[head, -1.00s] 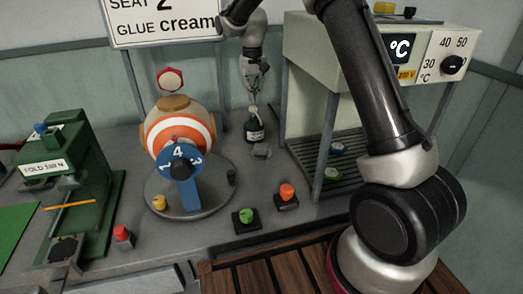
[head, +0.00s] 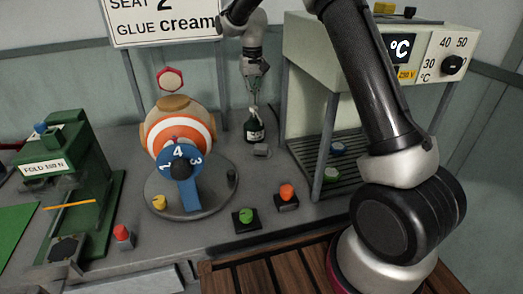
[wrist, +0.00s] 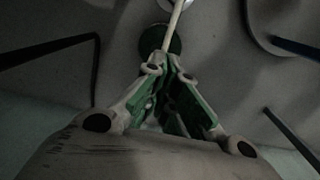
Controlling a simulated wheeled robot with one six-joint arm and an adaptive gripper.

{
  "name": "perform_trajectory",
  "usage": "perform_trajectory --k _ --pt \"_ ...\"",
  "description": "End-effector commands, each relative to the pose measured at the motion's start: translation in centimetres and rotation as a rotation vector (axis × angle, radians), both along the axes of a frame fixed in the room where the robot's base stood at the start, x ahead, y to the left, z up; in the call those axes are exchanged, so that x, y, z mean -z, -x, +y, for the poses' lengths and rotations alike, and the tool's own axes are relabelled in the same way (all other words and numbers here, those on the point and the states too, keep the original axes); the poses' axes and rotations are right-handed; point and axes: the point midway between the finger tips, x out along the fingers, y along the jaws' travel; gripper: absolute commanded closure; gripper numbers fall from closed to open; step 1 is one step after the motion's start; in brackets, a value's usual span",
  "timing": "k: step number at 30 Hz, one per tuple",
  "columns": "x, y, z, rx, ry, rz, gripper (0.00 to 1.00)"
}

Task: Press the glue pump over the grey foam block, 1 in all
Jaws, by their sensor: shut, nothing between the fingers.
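The glue pump (head: 254,130) is a small dark bottle with a pale label, standing upright at the back of the bench. The grey foam block (head: 261,150) lies just in front of its base. My gripper (head: 254,100) is above the bottle, shut and empty, pointing down at the pump top. In the wrist view my gripper (wrist: 163,75) has its fingertips together close to the pump's pale spout (wrist: 174,22) and green top (wrist: 158,42). I cannot tell whether the tips touch the pump. The foam block is not clear in that view.
A heater-like cabinet (head: 325,60) stands right of the pump. A striped ball (head: 160,128) with a blue numbered dial (head: 180,155) sits on a round plate at left. Green (head: 245,217) and orange (head: 287,194) buttons are in front. A green press (head: 62,170) stands far left.

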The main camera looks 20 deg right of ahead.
Motion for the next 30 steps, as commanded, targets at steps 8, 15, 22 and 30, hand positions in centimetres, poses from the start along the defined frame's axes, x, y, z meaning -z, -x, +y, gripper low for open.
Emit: perform_trajectory --k 8,15,22,30 --pt "0.2 0.0 0.0 0.000 0.000 0.001 1.00" --pt "1.1 0.0 0.0 0.000 0.000 0.002 1.00" --pt "1.9 0.0 0.0 0.000 0.000 0.000 1.00" --pt "2.8 0.0 0.0 0.000 0.000 0.001 1.00"
